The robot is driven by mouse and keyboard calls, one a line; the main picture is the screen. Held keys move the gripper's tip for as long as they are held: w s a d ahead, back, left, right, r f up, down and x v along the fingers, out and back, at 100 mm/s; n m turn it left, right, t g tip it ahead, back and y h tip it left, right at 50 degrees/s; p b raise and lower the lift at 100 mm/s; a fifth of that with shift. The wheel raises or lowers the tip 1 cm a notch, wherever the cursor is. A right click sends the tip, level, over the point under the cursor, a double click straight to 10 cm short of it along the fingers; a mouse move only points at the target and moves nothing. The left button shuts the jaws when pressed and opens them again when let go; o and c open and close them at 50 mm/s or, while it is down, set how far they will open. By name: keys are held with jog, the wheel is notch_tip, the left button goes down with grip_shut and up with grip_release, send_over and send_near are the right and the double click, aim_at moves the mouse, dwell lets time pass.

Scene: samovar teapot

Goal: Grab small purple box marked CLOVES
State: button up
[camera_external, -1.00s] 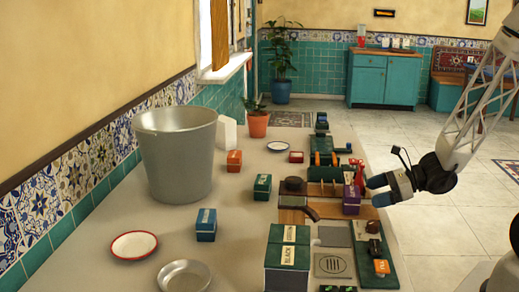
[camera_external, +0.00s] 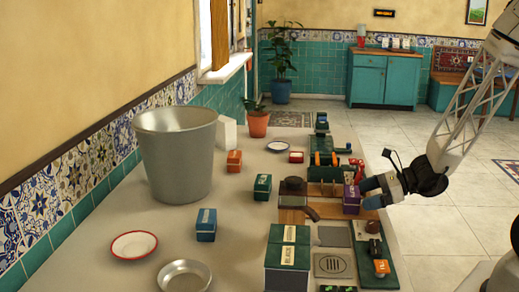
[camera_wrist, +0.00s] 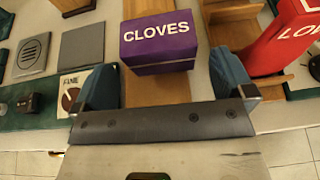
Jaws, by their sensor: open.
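The small purple box marked CLOVES (camera_wrist: 160,45) stands upright between my two fingers in the wrist view, near their tips. In the external view the purple box (camera_external: 351,200) stands on the counter by a wooden board. My gripper (camera_external: 366,194) reaches in from the right, with its fingertips close to the box. In the wrist view my gripper (camera_wrist: 165,85) is open, with one blue-tipped finger on each side of the box. A gap shows beside each finger, and I cannot tell whether either touches it.
A red box (camera_wrist: 285,38) with partly cut-off lettering stands just right of my right finger in the wrist view. A small labelled card (camera_wrist: 72,88) lies left of the left finger. Green boxes (camera_external: 287,258) and a large metal bucket (camera_external: 175,155) stand on the counter.

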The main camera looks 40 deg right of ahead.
aim_at(347, 191)
jog(key=shift+w+a+f, duration=0.1)
jog(key=shift+x, duration=2.4)
jog(key=shift+f, duration=0.1)
jog(key=c, duration=0.9)
jog(key=shift+o, duration=0.2)
jog(key=shift+r, duration=0.7)
notch_tip(347, 191, up, 2)
jog(key=s+d, duration=0.1)
jog(key=s, duration=0.6)
jog(key=s+d+r, duration=0.1)
jog(key=s+d, duration=0.1)
jog(key=s, duration=0.6)
jog(key=shift+s+d+r, duration=0.3)
jog(key=shift+s, duration=0.05)
